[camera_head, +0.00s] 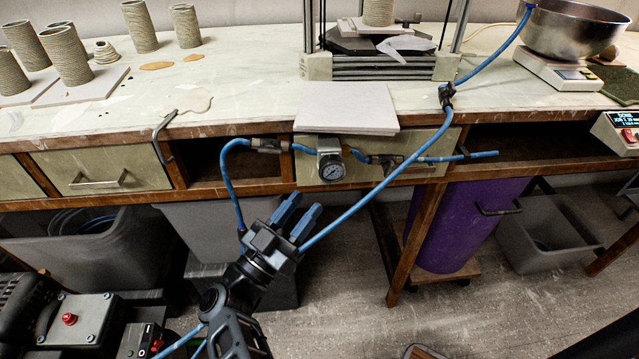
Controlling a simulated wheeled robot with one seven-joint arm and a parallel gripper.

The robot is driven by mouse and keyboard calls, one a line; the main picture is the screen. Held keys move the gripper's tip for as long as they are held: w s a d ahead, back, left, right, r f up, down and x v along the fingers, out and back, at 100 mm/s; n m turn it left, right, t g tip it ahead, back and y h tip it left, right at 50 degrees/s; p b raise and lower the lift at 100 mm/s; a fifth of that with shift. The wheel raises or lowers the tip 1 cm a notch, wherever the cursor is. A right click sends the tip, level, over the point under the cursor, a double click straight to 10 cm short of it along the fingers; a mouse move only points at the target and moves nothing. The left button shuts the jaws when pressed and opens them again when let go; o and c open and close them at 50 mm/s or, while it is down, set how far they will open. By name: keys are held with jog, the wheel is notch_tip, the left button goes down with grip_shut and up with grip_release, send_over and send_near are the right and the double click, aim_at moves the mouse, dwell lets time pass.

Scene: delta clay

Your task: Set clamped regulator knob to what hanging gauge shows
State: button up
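The regulator has a grey-white knob (328,146) on top and sits at the bench's front edge, in front of a drawer face, with blue hose on both sides. I cannot pick out a separate hanging gauge. My gripper (304,202) has two blue fingers, apart and empty, pointing up toward the bench. In the picture it is below and slightly left of the gauge, not touching the regulator.
Blue hoses cross in front of the bench (240,110), one loop near my gripper and one running diagonally right of it. A white board (346,108) lies above the regulator. A purple bin (465,225) and grey tubs stand below. Clay cylinders stand at back left.

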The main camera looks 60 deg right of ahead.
jog(key=p+x, duration=0.1)
jog(key=x, duration=0.5)
jog(key=shift+r, duration=0.1)
grip_shut()
